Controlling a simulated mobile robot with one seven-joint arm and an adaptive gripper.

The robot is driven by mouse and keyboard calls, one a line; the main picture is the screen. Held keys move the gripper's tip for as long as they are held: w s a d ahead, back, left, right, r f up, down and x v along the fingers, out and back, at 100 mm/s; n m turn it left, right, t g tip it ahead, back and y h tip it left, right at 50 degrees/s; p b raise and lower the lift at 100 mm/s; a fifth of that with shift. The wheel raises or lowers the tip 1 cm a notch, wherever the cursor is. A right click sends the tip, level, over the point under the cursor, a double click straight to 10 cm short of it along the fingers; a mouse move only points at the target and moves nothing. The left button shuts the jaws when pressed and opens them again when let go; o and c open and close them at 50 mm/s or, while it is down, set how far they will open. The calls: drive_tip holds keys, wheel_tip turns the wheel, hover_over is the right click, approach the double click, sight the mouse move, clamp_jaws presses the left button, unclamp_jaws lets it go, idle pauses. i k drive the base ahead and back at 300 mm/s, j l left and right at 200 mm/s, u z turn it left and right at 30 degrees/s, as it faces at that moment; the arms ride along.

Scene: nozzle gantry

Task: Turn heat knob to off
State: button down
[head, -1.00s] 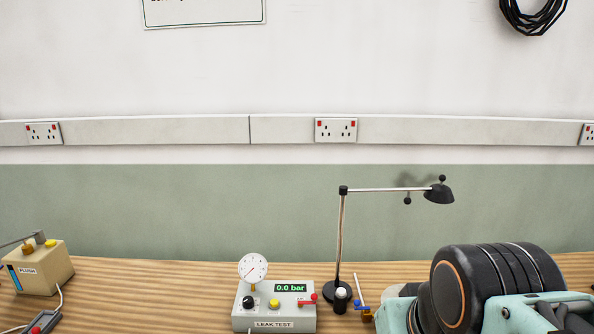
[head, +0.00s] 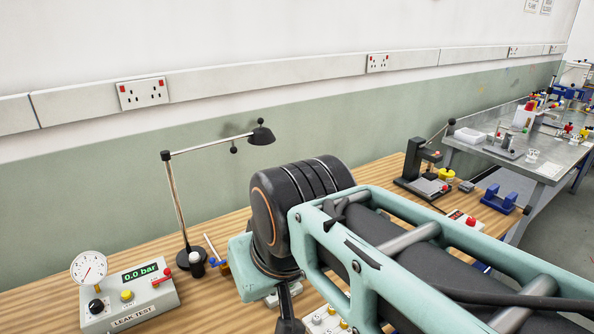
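I cannot make out a knob marked for heat in the head view. A pale control panel (head: 322,321) with small yellow and light knobs shows at the bottom edge, partly hidden by my arm, and its labels are too small to read. Another small panel with a red knob (head: 470,221) shows beyond my arm on the right, also partly covered. My arm's teal and black links cross the middle and lower right. My gripper's fingers do not show in the frame.
A grey LEAK TEST box (head: 131,297) with a dial gauge (head: 89,268) stands at lower left. A desk lamp (head: 176,205) stands behind it. A black press-like stand (head: 421,172) and a blue cradle (head: 499,199) are at the far right end. A grey bench (head: 543,166) lies beyond.

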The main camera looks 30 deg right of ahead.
sight(470, 221)
drive_tip(key=l+z, duration=0.1)
drive_tip(key=z, duration=2.05)
